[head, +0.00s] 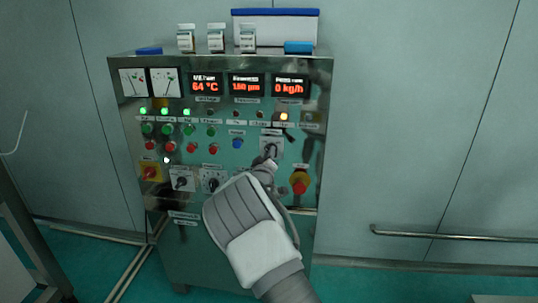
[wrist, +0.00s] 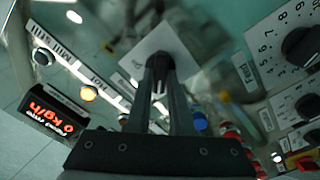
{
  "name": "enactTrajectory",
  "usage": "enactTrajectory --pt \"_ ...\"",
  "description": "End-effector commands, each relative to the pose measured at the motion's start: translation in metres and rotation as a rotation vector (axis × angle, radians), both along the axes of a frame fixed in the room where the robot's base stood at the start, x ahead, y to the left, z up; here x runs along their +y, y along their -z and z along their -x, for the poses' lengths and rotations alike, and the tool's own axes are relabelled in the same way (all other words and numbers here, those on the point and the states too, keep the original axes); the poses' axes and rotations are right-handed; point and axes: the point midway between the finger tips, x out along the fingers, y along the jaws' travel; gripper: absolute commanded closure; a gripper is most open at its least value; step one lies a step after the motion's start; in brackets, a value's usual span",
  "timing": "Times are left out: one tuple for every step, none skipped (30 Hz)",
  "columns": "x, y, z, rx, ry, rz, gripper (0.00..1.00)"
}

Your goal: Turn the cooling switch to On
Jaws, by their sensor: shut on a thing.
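A switch with a dark knob (head: 270,151) sits on a white square plate at the right of the steel control panel. I take it as the cooling switch, but its label is too small to read. My gripper (head: 269,160) reaches up to it from below and is shut on the knob. In the wrist view, the fingers (wrist: 160,66) meet over the knob in front of the white plate (wrist: 150,45). The fingers hide most of the knob, so its pointer position cannot be told.
Lamps, buttons and red displays (head: 246,85) fill the panel above. A handrail (head: 450,235) runs along the right wall.

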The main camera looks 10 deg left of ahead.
Motion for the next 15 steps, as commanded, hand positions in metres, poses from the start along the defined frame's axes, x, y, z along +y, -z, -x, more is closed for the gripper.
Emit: enactTrajectory --pt "-0.0001 -0.0001 0.0000 0.000 0.000 -0.001 1.00" --pt "-0.0001 0.0000 0.0000 -0.001 0.001 -0.002 1.00" --pt "-0.0002 0.0001 0.0000 -0.001 0.001 -0.005 1.00" --pt "-0.0002 0.0002 0.0000 -0.001 0.001 -0.009 1.00" --pt "-0.0003 0.0003 -0.0001 -0.001 0.001 -0.014 1.00" --pt "-0.0004 0.0005 -0.0001 -0.002 0.001 -0.023 1.00" --pt "-0.0004 0.0006 -0.0002 -0.002 0.000 -0.031 1.00" --pt "-0.0004 0.0008 -0.0002 -0.003 0.000 -0.041 1.00" --pt "-0.0005 0.0012 -0.0003 -0.003 0.000 -0.055 1.00" --pt "-0.0004 0.0017 -0.0003 -0.004 0.000 -0.069 1.00" --pt "-0.0003 0.0021 -0.0003 -0.004 0.000 -0.085 1.00" --pt "-0.0002 0.0023 -0.0003 -0.005 0.000 -0.108 1.00" --pt "-0.0004 0.0022 -0.0004 -0.007 -0.001 -0.127 1.00" --pt "-0.0008 0.0023 -0.0005 -0.008 0.000 -0.149 1.00" --pt "-0.0010 0.0028 -0.0006 -0.008 0.001 -0.178 1.00"
